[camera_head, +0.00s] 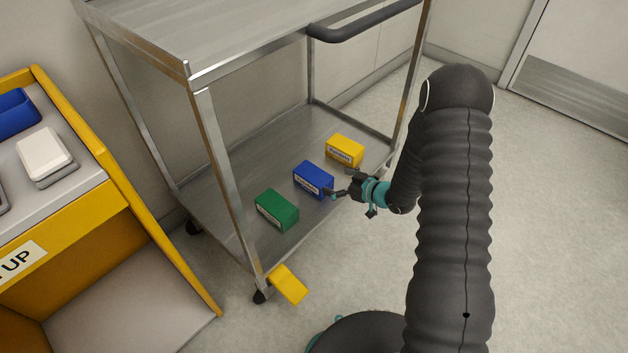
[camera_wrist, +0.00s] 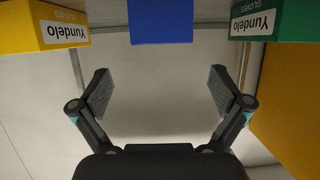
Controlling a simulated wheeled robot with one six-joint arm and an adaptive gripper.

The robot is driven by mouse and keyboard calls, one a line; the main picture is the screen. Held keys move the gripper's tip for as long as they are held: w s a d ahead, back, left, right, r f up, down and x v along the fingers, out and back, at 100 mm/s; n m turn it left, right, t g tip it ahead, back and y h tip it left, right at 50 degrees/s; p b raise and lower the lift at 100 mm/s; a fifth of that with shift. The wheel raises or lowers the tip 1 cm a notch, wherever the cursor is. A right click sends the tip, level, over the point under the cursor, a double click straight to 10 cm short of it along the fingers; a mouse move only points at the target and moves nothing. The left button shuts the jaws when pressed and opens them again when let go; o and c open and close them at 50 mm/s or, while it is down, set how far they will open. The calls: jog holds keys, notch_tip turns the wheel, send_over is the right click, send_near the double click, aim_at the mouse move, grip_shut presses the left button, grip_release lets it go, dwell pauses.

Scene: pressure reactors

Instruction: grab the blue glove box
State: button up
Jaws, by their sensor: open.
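The blue glove box (camera_head: 314,180) sits on the lower shelf of the steel cart, between a green box (camera_head: 277,210) and a yellow box (camera_head: 345,151). My gripper (camera_head: 341,186) is at the open side of the cart, close to the blue box. In the wrist view my gripper (camera_wrist: 160,92) is open and empty. The blue box (camera_wrist: 160,22) shows at the top centre there, ahead of the fingertips and in line with the gap. Its upper part is cut off by the frame edge. Whether the fingers touch it cannot be told from the head view.
The yellow box (camera_wrist: 42,27) and green box (camera_wrist: 270,20) flank the blue one in the wrist view. Cart posts (camera_head: 225,170) and the upper shelf (camera_head: 215,35) surround the lower shelf. A yellow-edged station (camera_head: 120,190) stands left. The floor at right is clear.

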aim_at(314, 175)
jog(key=x, duration=0.4)
jog(key=shift+w+a+f, duration=0.15)
jog(key=shift+a, duration=0.1)
jog(key=shift+x, duration=2.65)
jog(key=shift+a, duration=0.1)
jog(key=c, duration=1.4)
